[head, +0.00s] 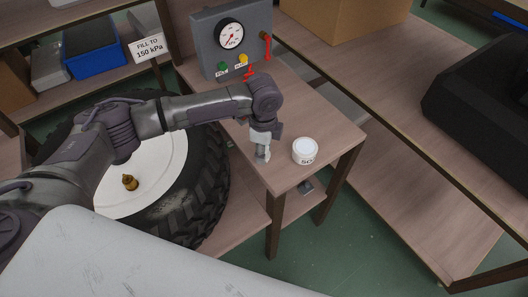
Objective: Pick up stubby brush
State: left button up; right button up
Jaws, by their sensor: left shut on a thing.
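My left gripper (262,155) points down at the front part of the small wooden table, just left of a white jar. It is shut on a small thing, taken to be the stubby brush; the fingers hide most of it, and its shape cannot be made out. I cannot tell whether the held thing touches the tabletop. The white round jar (305,151), with a dark label starting "SO", stands upright near the table's front right edge, apart from the gripper. My right gripper is not in view.
A grey gauge box (231,41) with a dial and coloured knobs stands at the table's (285,183) back. A large tyre (207,185) with a white hub lies left. A blue bin (93,57), cardboard box (335,18) and black case (480,95) are farther off.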

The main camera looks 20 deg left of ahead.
pick_arm(q)
jog(key=shift+r, duration=0.55)
jog(key=r, duration=0.2)
jog(key=d+r, duration=0.1)
jog(key=shift+s+r, duration=0.3)
jog(key=shift+s, duration=0.05)
jog(key=s+d+r, duration=0.4)
jog(key=d, duration=0.1)
jog(key=s+d+r, duration=0.2)
jog(key=d, duration=0.1)
jog(key=shift+s+r+b, duration=0.2)
jog(key=shift+s+b, duration=0.1)
jog(key=shift+b, duration=0.1)
jog(key=o, duration=0.5)
jog(key=shift+c, duration=0.2)
jog(key=c, duration=0.3)
jog(key=shift+c, duration=0.2)
